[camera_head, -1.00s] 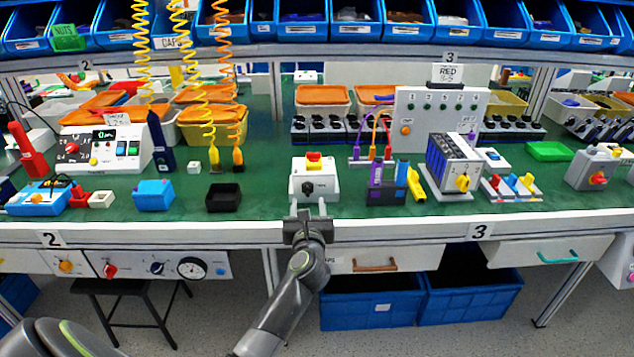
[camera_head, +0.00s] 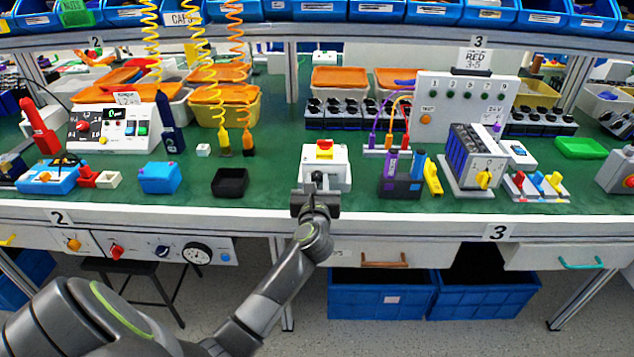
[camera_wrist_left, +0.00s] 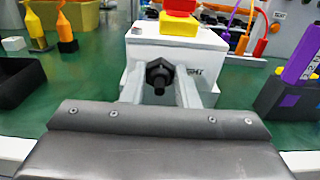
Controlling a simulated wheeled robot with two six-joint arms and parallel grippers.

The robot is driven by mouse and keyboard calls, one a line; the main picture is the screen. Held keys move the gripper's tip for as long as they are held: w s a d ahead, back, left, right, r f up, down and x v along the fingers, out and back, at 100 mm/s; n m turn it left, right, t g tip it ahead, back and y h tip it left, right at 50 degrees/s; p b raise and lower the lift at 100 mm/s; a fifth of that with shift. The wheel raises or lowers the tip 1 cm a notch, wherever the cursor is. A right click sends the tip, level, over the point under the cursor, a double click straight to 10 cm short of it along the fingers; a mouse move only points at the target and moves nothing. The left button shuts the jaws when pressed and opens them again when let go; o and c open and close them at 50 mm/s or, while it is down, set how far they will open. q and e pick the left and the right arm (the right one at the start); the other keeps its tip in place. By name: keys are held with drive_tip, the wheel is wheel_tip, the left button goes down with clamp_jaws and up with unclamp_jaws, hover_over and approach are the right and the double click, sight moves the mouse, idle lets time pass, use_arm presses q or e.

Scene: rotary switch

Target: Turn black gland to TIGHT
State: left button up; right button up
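The black gland (camera_wrist_left: 158,76) is a dark hexagonal nut with a round stub on the front face of a white box (camera_wrist_left: 185,44). The box also shows in the head view (camera_head: 339,163), with a red and yellow button (camera_head: 324,149) on top. A label beside the gland's right is partly covered by a finger; only "GHT" can be read. My left gripper (camera_wrist_left: 161,87) is open, with one pale finger on each side of the gland. Small gaps appear between the fingers and the gland. In the head view the gripper (camera_head: 317,186) hides most of the gland. My right gripper is out of view.
A black open bin (camera_head: 230,182) stands left of the box. A purple and black holder (camera_head: 400,183) with a yellow piece stands to the right. The bench's front edge (camera_head: 400,218) runs under my left wrist. Green bench surface is clear close around the box.

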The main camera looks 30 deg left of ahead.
use_arm(q)
drive_tip(key=shift+c, duration=0.9)
drive_tip(key=shift+r+m+p, duration=0.15)
drive_tip(key=shift+m+p, duration=0.15)
drive_tip(key=shift+p, duration=0.2)
drive_tip(key=shift+r+m+p, duration=0.1)
drive_tip(key=shift+m+p, duration=0.5)
drive_tip(key=shift+p, duration=0.2)
drive_tip(key=m+p, duration=0.5)
drive_tip(key=shift+d+p, duration=0.1)
drive_tip(key=shift+p, duration=0.2)
drive_tip(key=m+p, duration=0.3)
drive_tip(key=m, duration=0.1)
drive_tip(key=shift+w+m+p, duration=0.1)
drive_tip(key=shift+m+p, duration=0.3)
drive_tip(key=m+p, duration=0.2)
drive_tip(key=m, duration=0.1)
drive_tip(key=shift+d+f, duration=0.1)
drive_tip(key=shift+f, duration=0.1)
drive_tip(key=shift+f+m+p, duration=0.2)
drive_tip(key=shift+m+p, duration=0.9)
drive_tip(key=shift+m, duration=0.6)
